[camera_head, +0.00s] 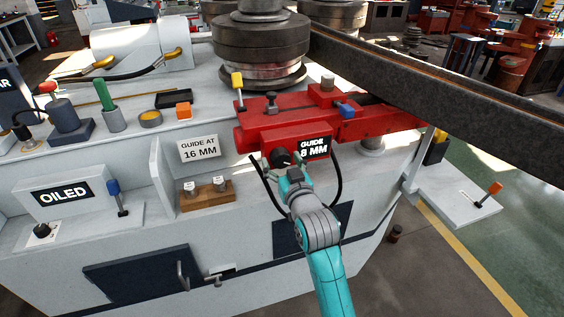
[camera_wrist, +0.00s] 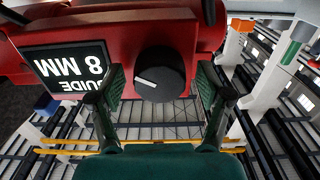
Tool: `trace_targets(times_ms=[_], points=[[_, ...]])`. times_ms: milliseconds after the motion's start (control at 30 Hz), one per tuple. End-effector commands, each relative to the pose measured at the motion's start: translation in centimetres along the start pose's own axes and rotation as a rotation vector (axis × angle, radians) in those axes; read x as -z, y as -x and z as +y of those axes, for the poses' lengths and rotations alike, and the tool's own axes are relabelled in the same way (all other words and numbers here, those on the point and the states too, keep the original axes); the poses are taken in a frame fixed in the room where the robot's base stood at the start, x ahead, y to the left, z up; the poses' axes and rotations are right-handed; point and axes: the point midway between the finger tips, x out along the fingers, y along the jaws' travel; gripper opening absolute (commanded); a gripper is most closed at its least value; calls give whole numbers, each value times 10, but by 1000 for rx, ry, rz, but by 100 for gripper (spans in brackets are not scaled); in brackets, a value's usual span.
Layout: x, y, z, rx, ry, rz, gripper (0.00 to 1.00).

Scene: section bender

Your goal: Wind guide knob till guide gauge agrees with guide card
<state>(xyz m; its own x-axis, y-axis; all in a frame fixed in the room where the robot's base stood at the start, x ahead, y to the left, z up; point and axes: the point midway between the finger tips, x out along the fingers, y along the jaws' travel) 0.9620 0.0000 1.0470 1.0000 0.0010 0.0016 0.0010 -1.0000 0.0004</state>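The guide gauge (camera_head: 313,148) is a black display on the red guide block and reads "GUIDE 8 MM". It shows upside down in the wrist view (camera_wrist: 70,70). The white guide card (camera_head: 198,148) reads "GUIDE AT 16 MM". The guide knob (camera_wrist: 160,76) is round and black with a white pointer mark, beside the gauge; in the head view the knob (camera_head: 281,156) is partly hidden by my gripper. My gripper (camera_head: 286,168) is open in front of the knob. Its two dark fingers stand on either side, with visible gaps to the knob.
The red guide block (camera_head: 258,140) sits on the machine below a long dark steel bar (camera_head: 430,75) and a stack of rollers (camera_head: 262,40). A wooden block (camera_head: 207,197) with metal pegs and an "OILED" box (camera_head: 62,194) stand to the left.

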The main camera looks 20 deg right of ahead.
Motion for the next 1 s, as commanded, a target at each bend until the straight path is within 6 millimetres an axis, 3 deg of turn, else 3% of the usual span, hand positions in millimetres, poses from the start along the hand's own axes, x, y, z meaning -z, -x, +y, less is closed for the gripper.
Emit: trace_targets(times_ms=[33, 200, 667, 1000], points=[[0, 0, 0, 0, 0, 0, 60], [0, 0, 0, 0, 0, 0, 20], [0, 0, 0, 0, -88, -2, 20], [0, 0, -1, -1, -365, -3, 20]])
